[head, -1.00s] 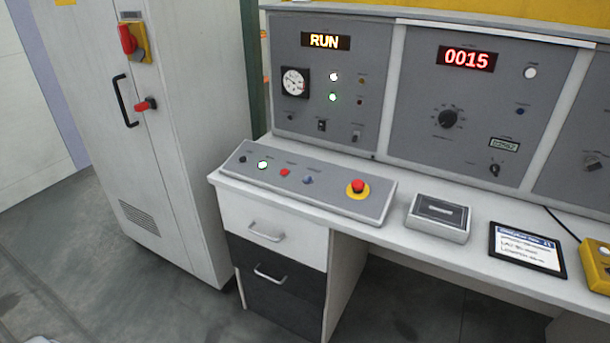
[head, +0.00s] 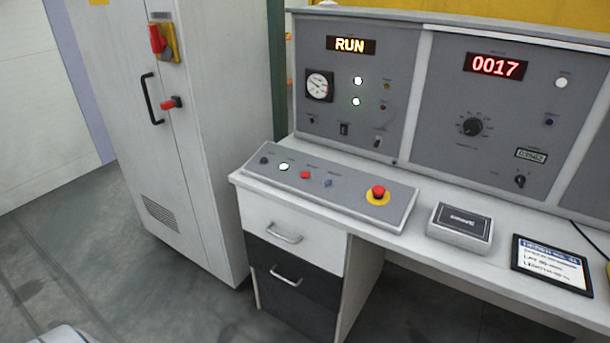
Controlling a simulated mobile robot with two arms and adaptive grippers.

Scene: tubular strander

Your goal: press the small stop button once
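The small red stop button (head: 305,174) sits on the sloping grey button panel (head: 345,203) on the desk. A larger red mushroom button (head: 378,191) on a yellow ring is at the panel's right end. The display (head: 350,45) above reads RUN and the red counter (head: 496,66) reads 0017.
A tall grey cabinet (head: 215,140) with a red-yellow switch (head: 162,42) stands left of the desk. A grey box (head: 460,228) and a tablet (head: 552,264) lie right of the panel. Drawers (head: 290,225) are below. The floor (head: 100,270) in front of the cabinet is clear.

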